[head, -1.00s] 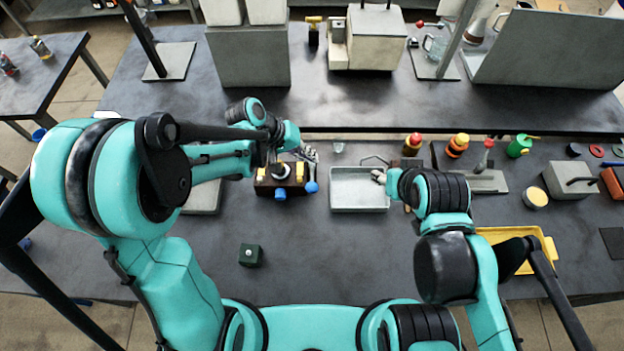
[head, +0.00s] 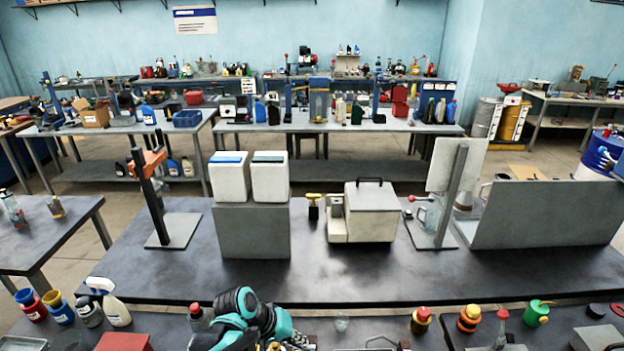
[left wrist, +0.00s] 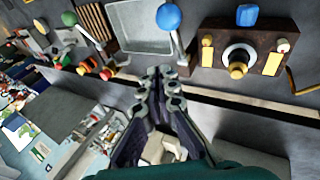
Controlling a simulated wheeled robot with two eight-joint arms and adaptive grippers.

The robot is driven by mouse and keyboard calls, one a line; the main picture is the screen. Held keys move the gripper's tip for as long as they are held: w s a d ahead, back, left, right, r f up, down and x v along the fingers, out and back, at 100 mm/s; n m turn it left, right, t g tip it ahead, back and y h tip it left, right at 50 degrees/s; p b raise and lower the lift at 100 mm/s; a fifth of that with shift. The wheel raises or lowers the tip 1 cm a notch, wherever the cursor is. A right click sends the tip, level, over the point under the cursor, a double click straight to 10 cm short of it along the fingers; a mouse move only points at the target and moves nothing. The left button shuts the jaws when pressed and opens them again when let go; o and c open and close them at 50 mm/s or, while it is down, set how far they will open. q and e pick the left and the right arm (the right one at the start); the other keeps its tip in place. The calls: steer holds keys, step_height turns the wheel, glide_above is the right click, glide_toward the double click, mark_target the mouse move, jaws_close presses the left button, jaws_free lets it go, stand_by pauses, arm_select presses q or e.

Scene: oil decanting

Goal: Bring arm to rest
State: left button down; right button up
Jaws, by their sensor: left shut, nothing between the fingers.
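My left gripper (left wrist: 165,78) shows in the left wrist view with its fingertips together and nothing between them. In the head view my left forearm and wrist fill the bottom edge left of centre, and the left gripper (head: 297,341) shows just right of them, at the picture's bottom edge. In the left wrist view a brown block with a dial and a blue knob (left wrist: 243,45) lies beyond the fingertips to the right, apart from them. A grey tray (left wrist: 145,28) lies beyond the fingertips to the left. My right gripper cannot be made out in the head view.
A grey-lidded box (head: 372,212) and two white canisters (head: 250,180) on a grey block stand on the rear bench. Several bottles, including a red-capped one (head: 420,320), stand along the near bench. The rear bench's front strip is clear.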

arm_select(q)
steer(key=s+a+f+t+y+b, duration=0.2)
steer(key=s+a+f+y+b, duration=0.1)
steer(key=s+a+b, duration=0.3)
steer(key=s+a+f+m+t+y+b, duration=0.1)
steer(key=s+a+f+t+y+b, duration=0.1)
steer(key=s+a+f+b, duration=0.3)
steer(key=a+b, duration=0.3)
steer(key=b, duration=0.1)
steer(key=shift+s+a+t+y, duration=0.4)
arm_select(e)
step_height(320, 180, down, 17)
steer(key=shift+r, duration=0.2)
steer(key=shift+s, duration=0.1)
